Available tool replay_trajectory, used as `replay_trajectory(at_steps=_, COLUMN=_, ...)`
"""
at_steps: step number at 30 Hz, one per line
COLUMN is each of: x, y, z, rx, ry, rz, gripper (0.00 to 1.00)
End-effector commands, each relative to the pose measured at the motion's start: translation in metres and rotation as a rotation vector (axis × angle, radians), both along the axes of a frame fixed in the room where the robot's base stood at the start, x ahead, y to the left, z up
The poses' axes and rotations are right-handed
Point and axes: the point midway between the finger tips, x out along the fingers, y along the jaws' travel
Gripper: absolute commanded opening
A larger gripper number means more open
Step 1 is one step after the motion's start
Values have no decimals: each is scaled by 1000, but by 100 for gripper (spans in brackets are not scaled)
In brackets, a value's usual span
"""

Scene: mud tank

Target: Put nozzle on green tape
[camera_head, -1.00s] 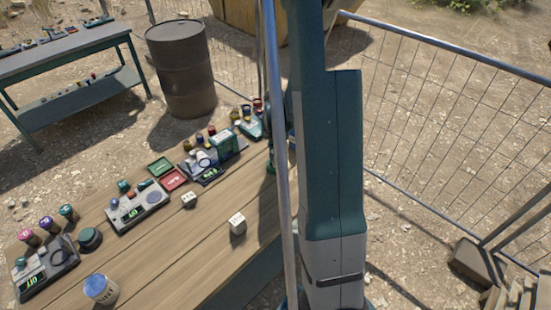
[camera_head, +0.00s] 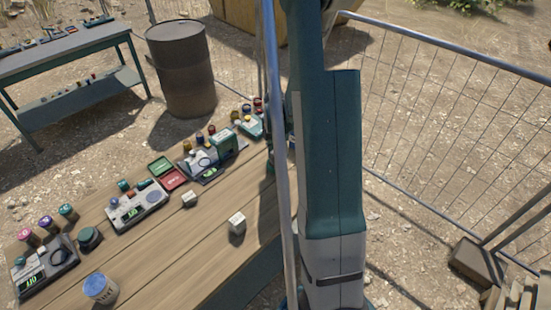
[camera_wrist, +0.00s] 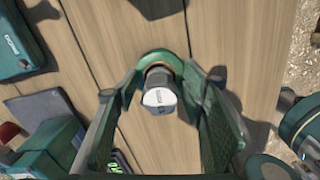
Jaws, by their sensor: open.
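In the wrist view, a green ring, the green tape (camera_wrist: 178,64), lies flat on the wooden table. A grey-and-white nozzle (camera_wrist: 159,97) appears upright between my fingers, its far end overlapping the ring. I cannot tell whether it rests on the tape or inside its opening. My gripper (camera_wrist: 163,86) is open, with one finger on each side of the nozzle. In the head view my own arm hides the nozzle, the tape and most of the gripper.
The table (camera_head: 185,250) carries several grey devices with displays, such as one at left (camera_head: 45,265), plus a white cube (camera_head: 237,223) and a jar (camera_head: 100,288). In the wrist view, a green case (camera_wrist: 22,45) sits left. Bare planks surround the tape.

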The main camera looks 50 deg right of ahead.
Motion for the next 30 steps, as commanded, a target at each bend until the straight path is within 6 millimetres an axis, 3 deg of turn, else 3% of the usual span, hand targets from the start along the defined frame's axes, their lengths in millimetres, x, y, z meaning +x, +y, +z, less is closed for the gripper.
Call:
replay_trajectory(at_steps=14, x=0, y=0, z=13, rx=0, ry=0, rz=0, gripper=40)
replay_trajectory(at_steps=30, x=0, y=0, z=72, rx=0, ry=0, rz=0, gripper=40)
